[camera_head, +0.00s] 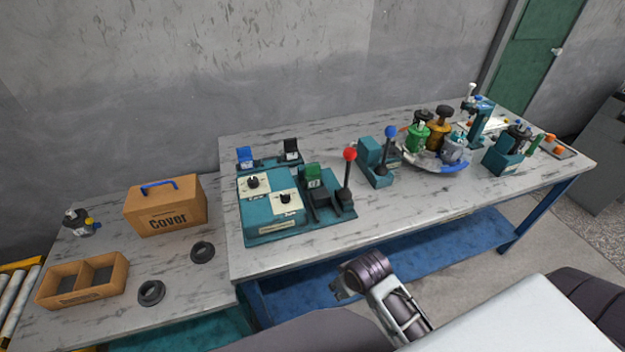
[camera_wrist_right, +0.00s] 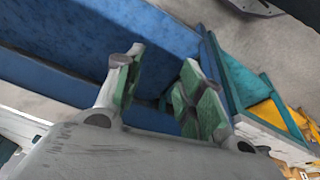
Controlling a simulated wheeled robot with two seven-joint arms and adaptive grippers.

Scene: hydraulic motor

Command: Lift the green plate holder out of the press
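The green plate holder (camera_head: 313,174) sits in the teal press (camera_head: 335,207) with the red-knobbed lever (camera_head: 349,156), near the left end of the long marble table. Its lower part is hidden by the press. My right gripper (camera_head: 337,287) is off the table's front edge, in front of the press and apart from it. The right wrist view shows its two green-padded fingers (camera_wrist_right: 162,72) spread with nothing between them. My left gripper is not in view.
A teal control box (camera_head: 270,218) with two knobs stands left of the press. A blue-knobbed lever device (camera_head: 376,160) stands to the right. The lower side table holds a cover box (camera_head: 166,208) and dark rings (camera_head: 203,251). The table's front strip is clear.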

